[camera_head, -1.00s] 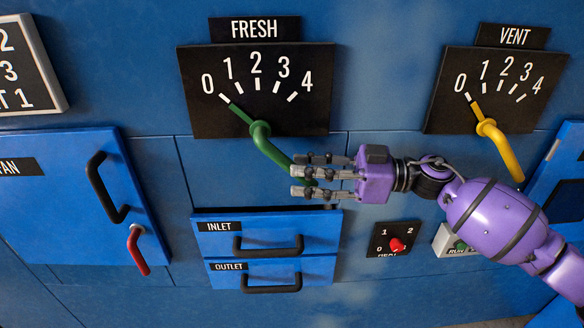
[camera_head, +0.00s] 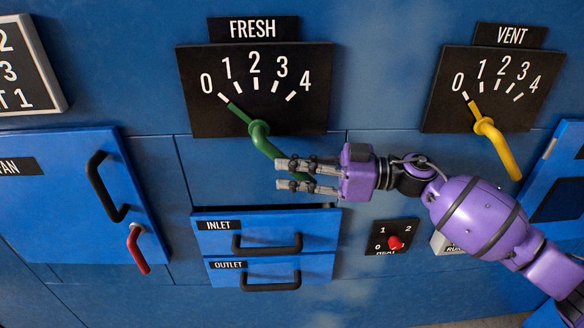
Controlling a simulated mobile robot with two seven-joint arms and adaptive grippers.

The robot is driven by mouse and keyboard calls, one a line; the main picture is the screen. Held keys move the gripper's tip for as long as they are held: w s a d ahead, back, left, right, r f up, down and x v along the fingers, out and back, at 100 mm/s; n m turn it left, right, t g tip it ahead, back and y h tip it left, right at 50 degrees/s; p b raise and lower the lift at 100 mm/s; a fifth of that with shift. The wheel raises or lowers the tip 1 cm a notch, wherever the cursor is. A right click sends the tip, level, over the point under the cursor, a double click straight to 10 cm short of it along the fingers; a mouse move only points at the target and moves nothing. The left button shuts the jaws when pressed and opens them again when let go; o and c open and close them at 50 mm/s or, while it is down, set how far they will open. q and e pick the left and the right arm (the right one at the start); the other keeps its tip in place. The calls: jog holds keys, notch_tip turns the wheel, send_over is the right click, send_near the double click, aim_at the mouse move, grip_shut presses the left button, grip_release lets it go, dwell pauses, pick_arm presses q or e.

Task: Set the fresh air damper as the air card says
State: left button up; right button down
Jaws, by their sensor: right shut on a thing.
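The fresh air damper has a green lever (camera_head: 262,137) below a black FRESH scale plate (camera_head: 215,122) marked 0 to 4. The lever's upper tip points at the 0 mark. My right gripper (camera_head: 282,174) is shut on the lever's lower right end, which its fingers partly hide. The air card (camera_head: 50,100) is cut off at the upper left; only the ends of its lines show, among them 2, 3 and "T 1". My left gripper is not in view.
The VENT plate (camera_head: 440,118) with a yellow lever (camera_head: 492,138), pointing at 0, is at the right. Below are INLET (camera_head: 270,222) and OUTLET (camera_head: 315,268) drawers, and a red-knobbed dial (camera_head: 395,243). A door (camera_head: 60,210) with a black handle (camera_head: 101,185) and red lever (camera_head: 137,250) is left.

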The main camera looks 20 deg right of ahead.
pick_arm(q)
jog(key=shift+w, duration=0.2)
pick_arm(e)
jog(key=shift+f, duration=0.1)
jog(key=shift+w+a+f+t+y+b, duration=0.15)
jog(key=shift+a+f+t+y+b, duration=0.15)
jog(key=shift+a+f+y+b, duration=0.35)
pick_arm(q)
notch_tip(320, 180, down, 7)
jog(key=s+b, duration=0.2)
jog(key=b, duration=0.3)
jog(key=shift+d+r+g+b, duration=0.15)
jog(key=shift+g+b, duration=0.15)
jog(key=shift+b, duration=0.05)
pick_arm(e)
jog(key=shift+w+a+f+m+t+y, duration=0.25)
jog(key=shift+a+m+t+y, duration=0.15)
jog(key=shift+a+t+y, duration=0.45)
jog(key=shift+w+a+f+m+t+y, duration=0.15)
jog(key=shift+a+m+t+y, duration=0.25)
jog(key=shift+a+t+y, duration=0.45)
jog(key=shift+w+a+f+m+t+y, duration=0.15)
jog(key=shift+w+a+m+t+y, duration=0.3)
jog(key=shift+y, duration=0.7)
jog(key=shift+s+a, duration=0.15)
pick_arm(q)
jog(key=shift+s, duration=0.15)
